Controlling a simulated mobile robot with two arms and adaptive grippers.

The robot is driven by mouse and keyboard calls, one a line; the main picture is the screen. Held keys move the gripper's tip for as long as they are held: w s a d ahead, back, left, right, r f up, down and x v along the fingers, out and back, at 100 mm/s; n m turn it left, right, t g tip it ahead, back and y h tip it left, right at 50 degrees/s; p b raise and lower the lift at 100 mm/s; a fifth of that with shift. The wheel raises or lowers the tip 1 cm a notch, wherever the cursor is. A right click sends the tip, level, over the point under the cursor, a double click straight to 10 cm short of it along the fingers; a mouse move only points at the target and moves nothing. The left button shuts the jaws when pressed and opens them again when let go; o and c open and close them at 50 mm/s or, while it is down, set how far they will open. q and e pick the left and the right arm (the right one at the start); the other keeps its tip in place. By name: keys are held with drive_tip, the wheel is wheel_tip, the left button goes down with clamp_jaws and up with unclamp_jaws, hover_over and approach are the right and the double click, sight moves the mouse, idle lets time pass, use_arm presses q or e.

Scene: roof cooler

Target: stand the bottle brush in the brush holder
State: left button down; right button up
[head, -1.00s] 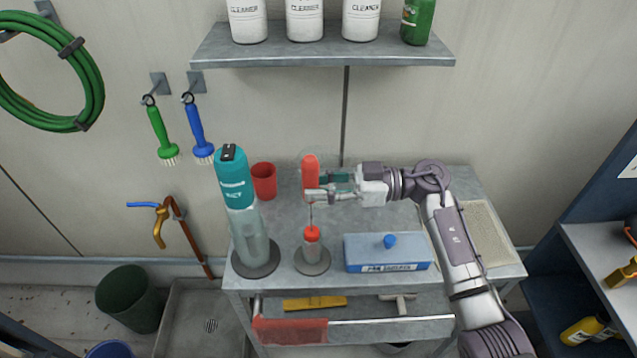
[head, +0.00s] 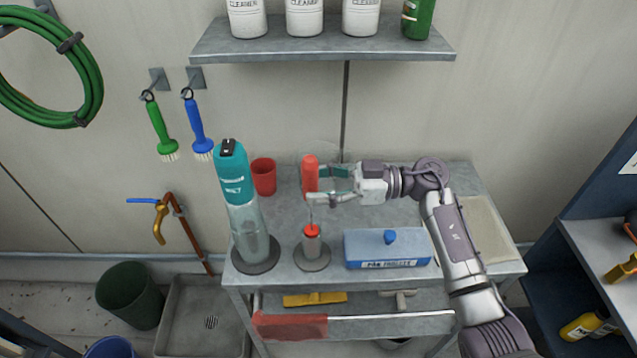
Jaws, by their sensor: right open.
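The bottle brush (head: 310,174) has a red handle and a thin stem running down. It is upright, with its lower end in the grey brush holder (head: 312,249). A red part shows at the holder's mouth, and whatever is inside the holder is hidden. The holder stands on its round base on the cart top. My right gripper (head: 322,186) is open at the right side of the red handle, with its fingers level with the handle's lower part. I cannot tell whether a finger still touches it. My left gripper is not in view.
A tall teal-topped bottle (head: 243,215) stands left of the holder, with a red cup (head: 264,176) behind it. A blue box (head: 386,250) lies to the right. A shelf (head: 325,50) with cleaner bottles hangs above. The cart top (head: 285,205) is clear behind the holder.

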drive_tip(key=d, duration=1.2)
drive_tip(key=shift+r, duration=0.15)
